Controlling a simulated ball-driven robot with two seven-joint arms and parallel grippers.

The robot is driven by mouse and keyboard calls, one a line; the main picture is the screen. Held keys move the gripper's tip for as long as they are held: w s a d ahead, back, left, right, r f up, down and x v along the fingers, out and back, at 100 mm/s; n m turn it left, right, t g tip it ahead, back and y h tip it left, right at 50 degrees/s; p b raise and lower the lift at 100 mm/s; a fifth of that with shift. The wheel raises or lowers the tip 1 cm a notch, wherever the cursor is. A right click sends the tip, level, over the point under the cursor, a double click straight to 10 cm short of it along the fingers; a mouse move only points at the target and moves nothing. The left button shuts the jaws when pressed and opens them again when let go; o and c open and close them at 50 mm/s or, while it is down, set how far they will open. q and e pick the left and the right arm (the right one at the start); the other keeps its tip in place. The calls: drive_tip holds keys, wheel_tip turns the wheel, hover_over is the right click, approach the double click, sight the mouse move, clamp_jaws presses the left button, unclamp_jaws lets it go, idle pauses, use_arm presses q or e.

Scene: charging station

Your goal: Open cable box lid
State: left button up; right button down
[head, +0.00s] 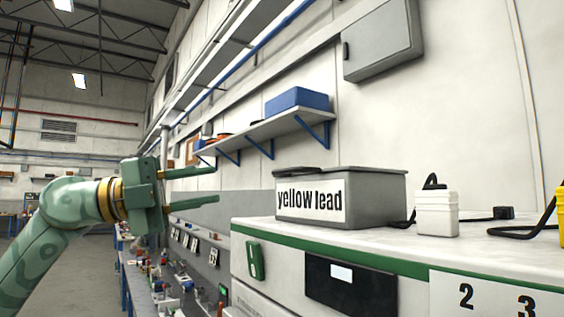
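The cable box (378,199) is a grey box with a white label reading "yellow lead". It sits on the left part of the white charging station top (366,237). Its grey lid (345,170) lies flat across the top and looks closed. A darker strip, perhaps a handle, shows on the lid's left part. My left gripper (217,186) is to the left of the box, in the air, apart from it. Its two fingers are spread and point right, with nothing between them. My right gripper is not in view.
A white container (437,213) with a black cable stands right of the box. A yellow object (561,215) is cut off at the right edge. A wall shelf (265,132) with a blue bin (299,100) hangs above. A cluttered lower bench (170,284) lies left of the station.

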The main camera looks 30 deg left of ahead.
use_arm(q)
drive_tip(key=p, duration=0.5)
approach(281, 172)
drive_tip(key=w+d+r, duration=0.2)
drive_tip(key=p+x, duration=0.1)
drive_tip(key=x, duration=0.1)
drive_tip(key=p+x, duration=0.1)
drive_tip(key=x, duration=0.1)
drive_tip(key=f+p+x, duration=0.1)
drive_tip(key=x, duration=0.1)
drive_tip(key=shift+w+d, duration=0.25)
drive_tip(key=shift+w+d+f+p, duration=0.1)
drive_tip(key=shift+w+d+p, duration=0.2)
drive_tip(key=shift+d, duration=0.05)
drive_tip(key=shift+c, duration=0.3)
clamp_jaws()
